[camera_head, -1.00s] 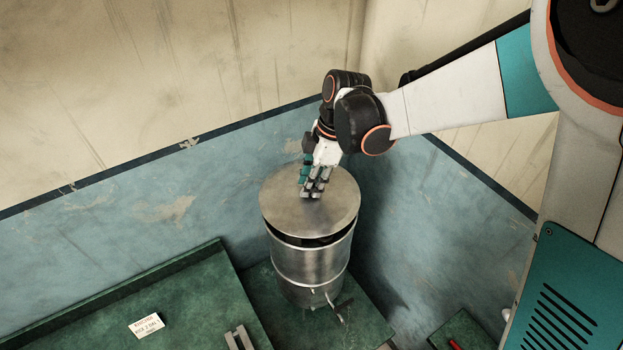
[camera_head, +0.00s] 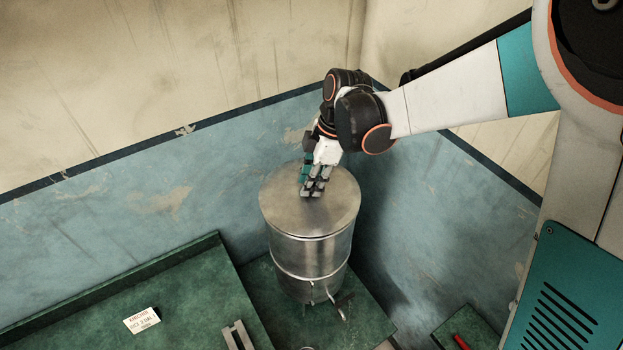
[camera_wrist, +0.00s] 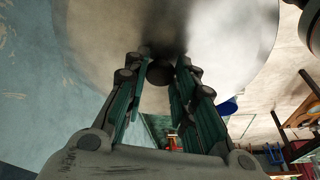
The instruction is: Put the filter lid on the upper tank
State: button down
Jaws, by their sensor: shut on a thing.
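The filter lid (camera_head: 335,209) is a round grey metal disc. It lies level on top of the upper tank (camera_head: 311,262), a shiny metal cylinder with a tap low on its front. No gap shows between the lid and the tank rim on the near side. My gripper (camera_head: 311,193) is above the middle of the lid, shut on its knob. In the wrist view the lid (camera_wrist: 225,45) fills the upper part, and the dark knob (camera_wrist: 160,72) sits between my fingertips.
The tank stands on a green surface in a corner, close to blue walls. A green bench (camera_head: 190,300) at left holds a white label card (camera_head: 142,320) and a metal bracket (camera_head: 238,336). A red object (camera_head: 461,342) lies on a green surface at lower right.

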jog(key=shift+f+b, duration=0.65)
dwell(0.3)
jog(key=c, duration=1.2)
grip_release()
jog(key=shift+c, duration=0.2)
jog(key=s+v, duration=0.1)
jog(key=v, duration=1.1)
jog(key=s+d+m+b, duration=0.2)
jog(key=d+m+b, duration=0.1)
jog(key=d, duration=0.1)
jog(key=s+d+f+m+t+h+b, duration=0.1)
jog(key=s+d+f+m+t+b, duration=0.3)
jog(key=s+d+f+m+b, duration=0.2)
jog(key=s+d+f+m+t+h+b, duration=0.2)
jog(key=s+d+f+m+t+b, duration=0.2)
jog(key=s+d+f+m+b, duration=0.3)
jog(key=d+f+m+b, duration=0.4)
jog(key=f+m, duration=0.1)
jog(key=f, duration=0.1)
jog(key=shift+s+d, duration=0.3)
jog(key=shift+d, duration=0.1)
